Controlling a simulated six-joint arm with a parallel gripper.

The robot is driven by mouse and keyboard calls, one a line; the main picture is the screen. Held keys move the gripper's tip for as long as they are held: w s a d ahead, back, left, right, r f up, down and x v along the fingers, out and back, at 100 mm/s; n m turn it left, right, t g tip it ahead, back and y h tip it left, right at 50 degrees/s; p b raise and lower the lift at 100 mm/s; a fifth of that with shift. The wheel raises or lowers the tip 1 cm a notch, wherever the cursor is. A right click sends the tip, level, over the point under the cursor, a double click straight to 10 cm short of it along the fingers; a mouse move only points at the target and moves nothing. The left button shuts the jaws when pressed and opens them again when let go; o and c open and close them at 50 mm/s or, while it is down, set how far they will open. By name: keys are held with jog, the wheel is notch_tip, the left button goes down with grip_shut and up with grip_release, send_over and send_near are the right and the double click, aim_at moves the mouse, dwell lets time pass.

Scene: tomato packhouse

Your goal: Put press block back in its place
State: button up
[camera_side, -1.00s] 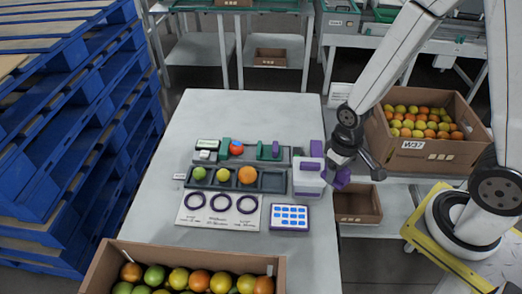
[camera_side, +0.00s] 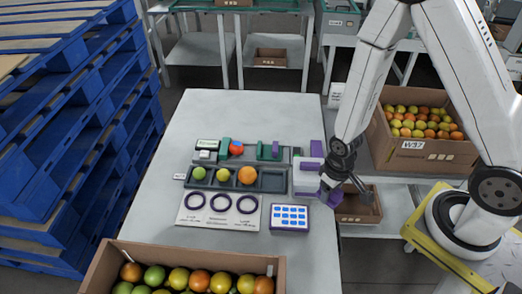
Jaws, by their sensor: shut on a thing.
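A purple upright piece (camera_side: 316,148) and a flat purple piece (camera_side: 308,165) show at the white unit. A green fixture (camera_side: 225,149) behind the tray holds a red tomato (camera_side: 236,148), with another small purple piece (camera_side: 275,149) at its right.
A dark tray (camera_side: 211,184) holds several fruits. A white card (camera_side: 219,218) with three dark rings and a pad with blue cells (camera_side: 290,217) lie in front. Fruit boxes stand at the front (camera_side: 110,262) and right (camera_side: 430,152). The table's back is clear.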

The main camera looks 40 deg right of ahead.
aim_at(323, 217)
jog(key=shift+f, duration=0.15)
jog(key=shift+f, duration=3.95)
jog(key=shift+f, duration=0.4)
jog(key=o, duration=1.1)
jog(key=shift+c, duration=1.4)
jog(key=shift+r, duration=0.1)
jog(key=shift+r, duration=3.4)
